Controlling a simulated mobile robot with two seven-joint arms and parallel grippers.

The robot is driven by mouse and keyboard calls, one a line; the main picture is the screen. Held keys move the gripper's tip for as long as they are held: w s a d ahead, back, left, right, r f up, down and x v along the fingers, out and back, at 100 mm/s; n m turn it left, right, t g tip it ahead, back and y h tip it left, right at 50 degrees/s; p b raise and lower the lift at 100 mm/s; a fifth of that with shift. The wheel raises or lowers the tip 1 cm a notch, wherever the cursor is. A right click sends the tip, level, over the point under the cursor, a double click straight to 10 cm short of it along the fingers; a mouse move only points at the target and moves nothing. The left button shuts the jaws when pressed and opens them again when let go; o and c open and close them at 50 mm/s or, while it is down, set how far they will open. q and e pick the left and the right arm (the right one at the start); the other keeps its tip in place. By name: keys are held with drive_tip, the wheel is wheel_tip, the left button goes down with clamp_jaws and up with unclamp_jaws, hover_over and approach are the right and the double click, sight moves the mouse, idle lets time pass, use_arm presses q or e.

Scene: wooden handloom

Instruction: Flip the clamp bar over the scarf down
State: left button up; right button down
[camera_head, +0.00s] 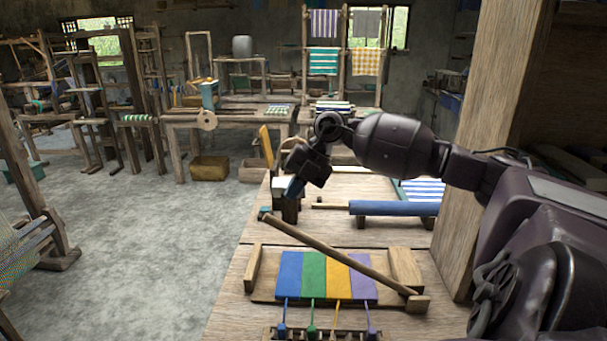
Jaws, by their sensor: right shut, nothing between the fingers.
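The clamp bar (335,250) is a long wooden stick. It slants above the scarf (325,277), its left end raised and its right end low at a wooden block on the right of the board. The scarf has blue, green, yellow and purple stripes and lies flat on a wooden board (265,287) between two upright side blocks. My right gripper (291,189) is shut and empty, just above and right of the bar's raised end. It looks apart from the bar, though depth is hard to judge. My left gripper is out of view.
Coloured cords run from the scarf to a pegged rack (325,334) at the front edge. Behind the board lies a blue roll (392,208) on the wooden table (232,299). A thick wooden post (508,90) stands at right. Looms fill the background; the floor at left is open.

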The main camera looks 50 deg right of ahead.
drive_tip(key=shift+x, duration=2.8)
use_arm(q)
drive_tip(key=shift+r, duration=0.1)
